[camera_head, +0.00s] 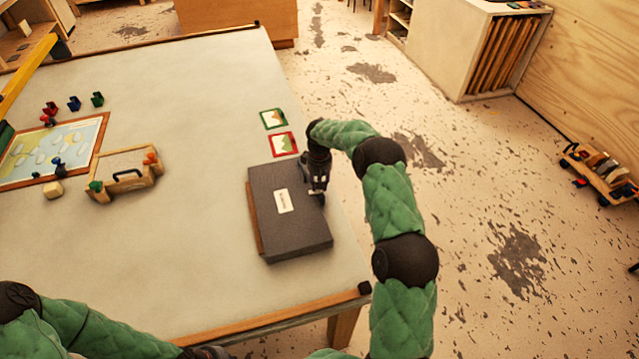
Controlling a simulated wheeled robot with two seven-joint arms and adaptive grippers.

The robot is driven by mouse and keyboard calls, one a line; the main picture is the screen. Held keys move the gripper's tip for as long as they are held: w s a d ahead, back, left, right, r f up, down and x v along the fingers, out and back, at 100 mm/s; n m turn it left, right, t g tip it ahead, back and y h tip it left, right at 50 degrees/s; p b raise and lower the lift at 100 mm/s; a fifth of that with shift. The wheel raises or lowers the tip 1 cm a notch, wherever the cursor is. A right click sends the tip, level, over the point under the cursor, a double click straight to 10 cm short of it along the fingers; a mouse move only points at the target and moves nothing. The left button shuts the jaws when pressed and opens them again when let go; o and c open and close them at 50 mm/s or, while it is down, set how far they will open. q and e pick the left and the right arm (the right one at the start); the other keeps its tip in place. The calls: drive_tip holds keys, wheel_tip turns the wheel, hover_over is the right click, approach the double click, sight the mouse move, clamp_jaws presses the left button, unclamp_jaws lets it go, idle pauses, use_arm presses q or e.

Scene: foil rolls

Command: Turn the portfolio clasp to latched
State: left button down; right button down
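The portfolio (283,230) is a flat dark grey case with a white label (285,201) and a brown strip along its left side. It lies closed near the table's right edge. My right gripper (318,193) is down over the portfolio's upper right edge. I cannot tell whether its fingers touch the case or are open or shut. I cannot make out the clasp; the gripper may hide it. My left gripper (206,352) shows only in part at the bottom edge, away from the portfolio, and its fingers are cut off.
A green-framed card (273,119) and a red-framed card (283,144) lie above the portfolio. A wooden box with a black handle (126,177), a framed board (60,150) and small coloured pieces are on the left. The table's middle (200,130) is clear.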

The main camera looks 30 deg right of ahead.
drive_tip(key=shift+n, duration=0.5)
idle(0.3)
drive_tip(key=c, duration=1)
unclamp_jaws()
wheel_tip(320, 180, up, 12)
